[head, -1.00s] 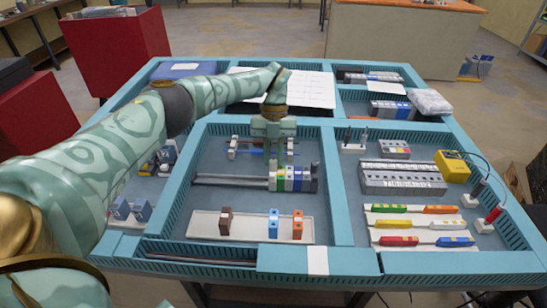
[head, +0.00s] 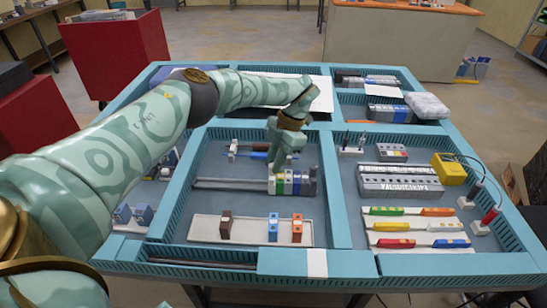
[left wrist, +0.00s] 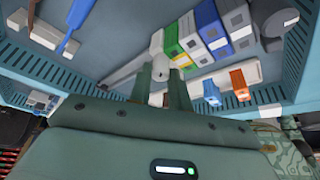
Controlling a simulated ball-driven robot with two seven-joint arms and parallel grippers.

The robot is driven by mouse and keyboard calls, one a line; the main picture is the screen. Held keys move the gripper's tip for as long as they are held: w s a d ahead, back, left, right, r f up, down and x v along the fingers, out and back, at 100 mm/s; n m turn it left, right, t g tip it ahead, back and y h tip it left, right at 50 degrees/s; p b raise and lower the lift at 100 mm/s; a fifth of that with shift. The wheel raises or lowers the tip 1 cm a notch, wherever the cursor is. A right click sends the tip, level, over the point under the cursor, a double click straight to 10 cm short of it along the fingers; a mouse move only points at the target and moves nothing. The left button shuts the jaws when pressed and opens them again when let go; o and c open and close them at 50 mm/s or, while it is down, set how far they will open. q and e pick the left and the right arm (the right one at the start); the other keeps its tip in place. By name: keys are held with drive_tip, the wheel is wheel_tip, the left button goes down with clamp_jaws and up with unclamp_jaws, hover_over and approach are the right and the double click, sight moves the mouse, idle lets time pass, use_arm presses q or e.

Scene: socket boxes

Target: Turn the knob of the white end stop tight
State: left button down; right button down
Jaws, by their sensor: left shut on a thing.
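The white end stop (head: 272,186) sits on the metal rail (head: 228,183) at the left end of a row of green, blue and white terminal blocks (head: 290,183). My left gripper (head: 275,168) reaches down over it. In the left wrist view the two fingers of my left gripper (left wrist: 161,80) are shut around a small white knob (left wrist: 157,70) with a dark spot, next to the green block (left wrist: 171,42). The fingers hide part of the end stop. My right gripper is not in view.
A pale tray (head: 250,238) with one brown, one blue and one orange block lies in front of the rail. Screwdrivers (head: 258,148) lie behind it. A grey marked block (head: 400,182) and a yellow box (head: 448,169) stand in the right compartment. Teal walls divide the compartments.

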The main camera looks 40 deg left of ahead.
use_arm(q)
drive_tip(key=m+p, duration=0.1)
drive_tip(key=m, duration=0.1)
drive_tip(key=m+y+p, duration=0.1)
drive_tip(key=m, duration=0.1)
drive_tip(key=shift+s+d+r+t+p, duration=0.1)
drive_tip(key=shift+d+r+t+p, duration=0.1)
drive_tip(key=shift+t+p, duration=0.2)
drive_tip(key=shift+f+m+t+y+p, duration=0.15)
drive_tip(key=shift+m+t+y+p, duration=0.35)
drive_tip(key=shift+m+p, duration=0.75)
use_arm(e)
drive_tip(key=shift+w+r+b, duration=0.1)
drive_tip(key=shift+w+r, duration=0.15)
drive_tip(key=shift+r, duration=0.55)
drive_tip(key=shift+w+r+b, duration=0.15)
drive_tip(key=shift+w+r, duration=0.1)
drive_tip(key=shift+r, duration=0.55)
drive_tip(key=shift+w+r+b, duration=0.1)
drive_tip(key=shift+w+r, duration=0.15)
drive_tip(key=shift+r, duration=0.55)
use_arm(q)
drive_tip(key=shift+m, duration=0.45)
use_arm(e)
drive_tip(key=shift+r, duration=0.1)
use_arm(q)
drive_tip(key=c, duration=1.6)
unclamp_jaws()
drive_tip(key=shift+f, duration=0.1)
drive_tip(key=shift+o, duration=0.2)
